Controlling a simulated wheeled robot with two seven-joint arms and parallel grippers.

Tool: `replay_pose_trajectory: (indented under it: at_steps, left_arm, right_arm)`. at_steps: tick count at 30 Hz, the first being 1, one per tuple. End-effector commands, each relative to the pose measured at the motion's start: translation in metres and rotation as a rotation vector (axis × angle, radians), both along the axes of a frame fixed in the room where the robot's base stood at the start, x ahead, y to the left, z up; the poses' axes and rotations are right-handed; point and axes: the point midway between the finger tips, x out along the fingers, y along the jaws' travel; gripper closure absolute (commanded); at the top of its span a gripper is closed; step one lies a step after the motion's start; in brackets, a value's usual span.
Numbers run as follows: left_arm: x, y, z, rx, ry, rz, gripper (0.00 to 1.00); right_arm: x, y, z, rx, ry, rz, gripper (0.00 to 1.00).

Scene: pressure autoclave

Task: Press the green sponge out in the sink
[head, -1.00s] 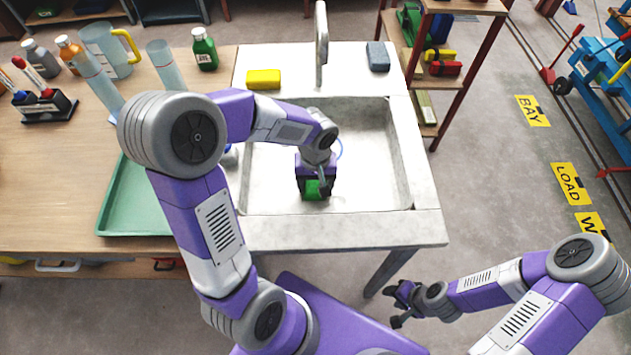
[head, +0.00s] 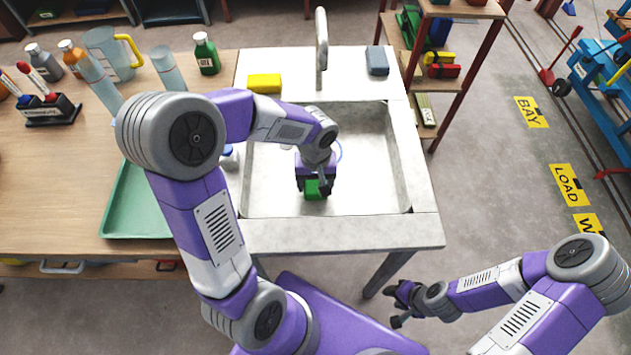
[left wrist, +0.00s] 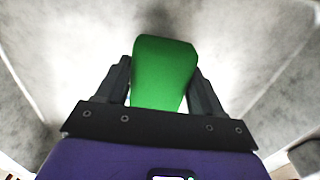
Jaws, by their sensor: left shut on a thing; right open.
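The green sponge (head: 314,190) is inside the sink (head: 378,170), low in the basin. My left gripper (head: 314,184) reaches down into the sink and is shut on the sponge. In the left wrist view the green sponge (left wrist: 163,72) sits between the two black fingers of my left gripper (left wrist: 160,88), and its far end sticks out beyond them. I cannot tell whether the sponge touches the basin floor. My right gripper (head: 399,304) is open and empty, low in front of the sink and to the right.
The tap (head: 321,45) stands at the sink's back edge. A yellow sponge (head: 264,83) and a blue-grey sponge (head: 377,60) lie on the back ledge. A green tray (head: 135,215), bottles and a jug (head: 108,52) stand on the left bench. A shelf (head: 462,8) stands at the right.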

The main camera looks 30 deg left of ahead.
Motion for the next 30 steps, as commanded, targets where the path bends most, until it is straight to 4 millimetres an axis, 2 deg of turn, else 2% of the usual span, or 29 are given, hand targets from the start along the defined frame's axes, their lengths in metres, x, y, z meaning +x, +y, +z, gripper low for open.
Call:
replay_pose_trajectory:
  at_steps: [1,16,30]
  left_arm:
    - [0.000,0.000,0.008,0.000,-0.001,0.000,0.66]
    - [0.001,0.000,0.048,0.000,-0.004,-0.001,0.66]
    - [0.001,0.000,0.049,0.000,-0.004,0.000,0.66]
  right_arm:
    - [0.000,0.000,0.007,0.000,0.000,0.000,0.57]
    - [0.000,0.000,0.037,0.000,0.000,0.000,0.57]
    - [0.000,0.000,0.038,0.000,0.000,0.000,0.57]
